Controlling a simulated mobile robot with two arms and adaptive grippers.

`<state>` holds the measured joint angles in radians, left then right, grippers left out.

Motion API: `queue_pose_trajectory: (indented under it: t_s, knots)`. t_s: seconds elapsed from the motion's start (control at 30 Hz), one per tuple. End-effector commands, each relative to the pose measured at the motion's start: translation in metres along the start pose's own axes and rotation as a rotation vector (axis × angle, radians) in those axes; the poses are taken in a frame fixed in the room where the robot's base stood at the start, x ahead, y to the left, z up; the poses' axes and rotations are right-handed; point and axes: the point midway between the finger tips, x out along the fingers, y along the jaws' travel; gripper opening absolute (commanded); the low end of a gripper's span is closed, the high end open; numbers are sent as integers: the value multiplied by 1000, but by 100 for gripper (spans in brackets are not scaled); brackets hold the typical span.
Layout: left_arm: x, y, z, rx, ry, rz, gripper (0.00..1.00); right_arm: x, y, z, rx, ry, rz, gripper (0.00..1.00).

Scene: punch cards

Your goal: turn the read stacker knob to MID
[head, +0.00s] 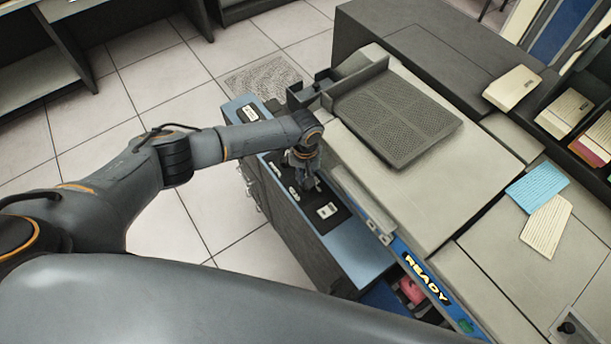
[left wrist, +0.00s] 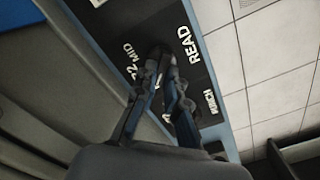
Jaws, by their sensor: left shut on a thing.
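The black control panel (head: 330,209) with white labels lies on the blue side top of the machine. My left gripper (head: 308,183) reaches down to it from above. In the left wrist view, my left gripper (left wrist: 163,68) has its fingers converged on the small dark read stacker knob (left wrist: 160,52), which is mostly hidden between the tips. The READ label (left wrist: 187,45) is beside the tips on the right, and the MID label (left wrist: 130,50) is to their left. The knob's pointer direction cannot be made out. My right gripper is not in view.
A PUNCH label (left wrist: 210,103) sits farther along the panel. Right of the panel stands the pale machine top with a dark mesh tray (head: 398,115). A blue card stack (head: 537,187) and a cream card stack (head: 547,227) lie at the right. Open tiled floor (head: 150,90) is at the left.

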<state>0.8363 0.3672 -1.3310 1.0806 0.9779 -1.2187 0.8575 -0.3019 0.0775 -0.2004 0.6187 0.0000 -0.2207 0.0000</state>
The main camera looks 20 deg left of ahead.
Motion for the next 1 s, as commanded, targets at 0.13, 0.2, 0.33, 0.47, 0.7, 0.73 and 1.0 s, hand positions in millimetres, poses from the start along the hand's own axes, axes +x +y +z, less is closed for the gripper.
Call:
queue_pose_trajectory:
  t_s: [0.13, 0.2, 0.33, 0.47, 0.7, 0.73, 1.0]
  knots:
    - [0, 0, 0, 23, 0, 0, 0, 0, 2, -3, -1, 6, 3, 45]
    - [0, 0, 0, 46, -1, 0, 0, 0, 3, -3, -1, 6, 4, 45]
    - [0, 1, 0, 114, 0, 0, 0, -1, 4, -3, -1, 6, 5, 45]
    - [0, 2, 0, 213, 0, 0, 0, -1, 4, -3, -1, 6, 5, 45]
    - [0, 4, 1, 437, 0, 1, 0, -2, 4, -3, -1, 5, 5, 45]
    - [0, 4, 1, 465, 0, 1, 0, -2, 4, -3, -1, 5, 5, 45]
    - [0, 6, 1, 722, 2, 1, 0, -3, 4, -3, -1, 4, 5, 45]
